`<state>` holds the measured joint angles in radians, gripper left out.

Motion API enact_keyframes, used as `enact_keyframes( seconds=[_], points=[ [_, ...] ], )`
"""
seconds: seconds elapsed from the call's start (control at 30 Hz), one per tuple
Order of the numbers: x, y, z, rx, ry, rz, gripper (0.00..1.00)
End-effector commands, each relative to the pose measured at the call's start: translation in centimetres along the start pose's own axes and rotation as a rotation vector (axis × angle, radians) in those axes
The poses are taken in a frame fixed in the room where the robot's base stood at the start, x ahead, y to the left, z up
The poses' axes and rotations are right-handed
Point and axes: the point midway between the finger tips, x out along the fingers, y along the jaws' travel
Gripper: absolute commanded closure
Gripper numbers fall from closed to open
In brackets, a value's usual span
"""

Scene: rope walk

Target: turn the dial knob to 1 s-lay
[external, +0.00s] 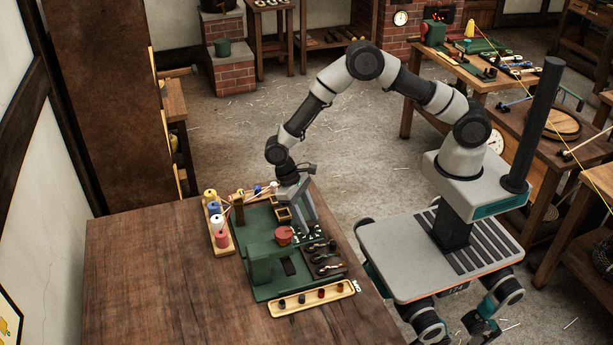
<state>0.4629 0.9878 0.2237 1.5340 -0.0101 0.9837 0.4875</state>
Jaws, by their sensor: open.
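A red round knob-like piece (284,235), which looks like the dial knob, stands on the green machine (262,262) on the wooden table. Small white marks (307,236) lie just right of it on the green base, too small to read. I cannot tell which setting the knob points to. My gripper (304,218) reaches down over the right part of the green machine, just above and right of the red piece. It is open, and no object shows in it. The gripper partly hides the machine behind it.
A wooden rack with thread spools (217,226) stands left of the machine. A dark tray of small tools (324,261) lies at its right, and a pale tray with several small pegs (312,298) lies in front. The left and front of the table (150,285) are clear.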

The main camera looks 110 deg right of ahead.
Motion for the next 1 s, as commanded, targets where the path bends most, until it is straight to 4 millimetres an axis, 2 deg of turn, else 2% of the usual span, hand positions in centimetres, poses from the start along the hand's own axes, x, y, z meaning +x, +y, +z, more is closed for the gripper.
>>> enact_keyframes(
  seconds=[0.07, 0.3, 0.67, 1.0],
  points=[
    [-0.01, 0.00, 0.00, 0.000, 0.000, 0.000, 0.59],
    [-0.03, 0.00, 0.00, 0.000, 0.000, 0.000, 0.98],
    [0.05, -0.12, -0.07, -0.061, 0.002, 0.025, 0.98],
    [0.12, -0.33, -0.06, -0.288, 0.002, 0.120, 0.98]
  ],
)
